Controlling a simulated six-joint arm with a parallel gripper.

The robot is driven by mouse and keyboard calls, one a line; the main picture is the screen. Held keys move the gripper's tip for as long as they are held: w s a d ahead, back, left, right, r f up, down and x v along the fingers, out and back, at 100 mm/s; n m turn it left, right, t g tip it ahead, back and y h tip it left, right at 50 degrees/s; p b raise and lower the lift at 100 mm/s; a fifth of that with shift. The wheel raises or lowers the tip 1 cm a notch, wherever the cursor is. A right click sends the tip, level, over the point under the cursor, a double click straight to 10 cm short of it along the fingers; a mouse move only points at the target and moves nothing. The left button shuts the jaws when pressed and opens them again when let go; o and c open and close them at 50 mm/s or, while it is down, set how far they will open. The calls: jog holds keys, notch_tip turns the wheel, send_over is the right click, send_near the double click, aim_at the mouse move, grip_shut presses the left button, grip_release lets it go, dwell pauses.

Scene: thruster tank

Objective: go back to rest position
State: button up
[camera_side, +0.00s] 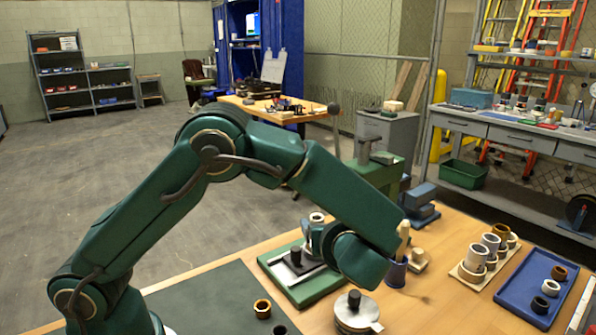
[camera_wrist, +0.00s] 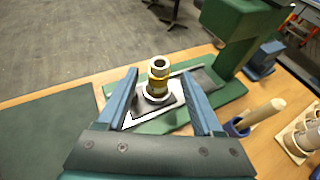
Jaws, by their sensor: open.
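My gripper (camera_wrist: 160,72) is open, its two blue fingers spread apart in the wrist view. Beyond and between them in that picture stands a small stack (camera_wrist: 157,78) with a grey hollow top, a yellow-brass collar and a pale ring at its foot. It stands upright on a dark plate on a green base (camera_wrist: 233,90). No finger visibly touches the stack. In the side view my gripper (camera_side: 321,240) is low over the green base (camera_side: 322,290), partly hidden by my wrist.
A green press (camera_side: 377,170) stands behind the base. A round metal disc with a black knob (camera_side: 354,315) lies in front. To the right are a blue cup with a wooden handle (camera_side: 396,270), a rack of cylinders (camera_side: 474,262) and a blue tray (camera_side: 519,299). A dark mat (camera_side: 215,300) lies left.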

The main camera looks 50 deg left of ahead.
jog(key=s+a+r+n+g, duration=0.1)
jog(key=s+a+r+n, duration=0.15)
jog(key=a+r, duration=0.3)
jog(key=s+r+n+g+h, duration=0.15)
jog(key=s+n+h, duration=0.25)
jog(key=s+n, duration=0.45)
jog(key=s+d+f+n+t+h, duration=0.2)
jog(key=s+d+f+n+h, duration=0.1)
jog(key=s+d+n+h, duration=0.4)
jog(key=d+n, duration=0.3)
jog(key=n, duration=0.2)
jog(key=shift+s+n+h, duration=0.3)
jog(key=shift+s+h, duration=0.05)
jog(key=shift+h, duration=0.05)
